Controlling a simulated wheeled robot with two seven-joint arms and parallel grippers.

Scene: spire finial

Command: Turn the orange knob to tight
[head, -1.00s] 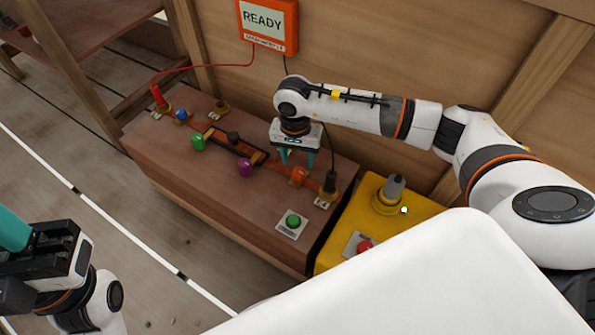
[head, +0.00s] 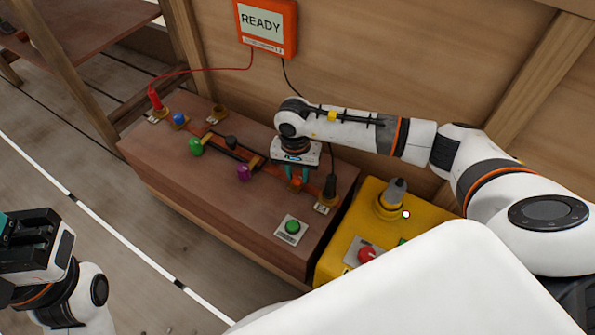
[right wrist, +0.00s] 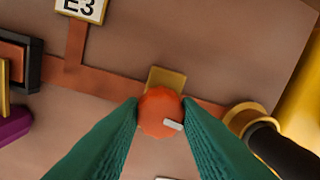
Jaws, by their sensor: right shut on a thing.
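The orange knob (right wrist: 160,113) sits on a brass plate (right wrist: 166,79) on the brown bench top, with a pale mark on its lower right side in the right wrist view. In the head view the knob (head: 296,184) is partly hidden under my right gripper (head: 296,177). The green fingers of my right gripper (right wrist: 162,122) are closed against both sides of the knob. My left gripper (head: 40,245) is at the lower left, away from the bench; its fingertips do not show clearly.
Purple (head: 243,173), green (head: 196,147) and black (head: 231,142) knobs stand left of the orange one. A black plug (head: 330,186) stands close on its right. A green button (head: 292,227) is in front. A yellow box (head: 335,262) stands at right. The screen (head: 262,25) reads READY.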

